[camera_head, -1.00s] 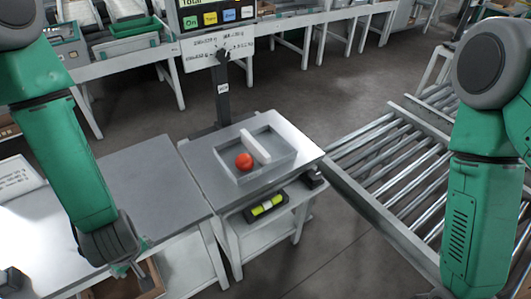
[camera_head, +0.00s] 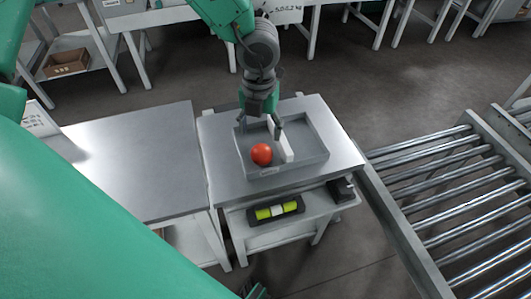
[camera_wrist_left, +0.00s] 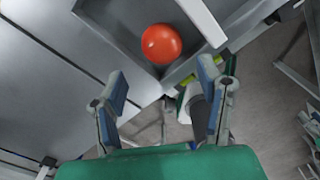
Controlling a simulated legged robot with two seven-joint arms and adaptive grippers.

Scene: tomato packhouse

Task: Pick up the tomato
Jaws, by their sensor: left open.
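A round red tomato (camera_head: 262,154) lies in the left compartment of a shallow grey tray (camera_head: 298,169), left of the white divider (camera_head: 287,147). My left gripper (camera_head: 261,127) reaches in from above, fingers down, over the tray's far part, just behind the tomato in the picture. It is open and empty. In the left wrist view the tomato (camera_wrist_left: 161,44) lies beyond the spread fingertips of the left gripper (camera_wrist_left: 165,92), apart from them. My right gripper does not show.
The tray stands on a grey-topped stand (camera_head: 345,160), with a yellow-green level-like item (camera_head: 278,210) on its lower shelf. A bare grey table (camera_head: 135,160) stands at left. A roller conveyor (camera_head: 440,180) runs at right.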

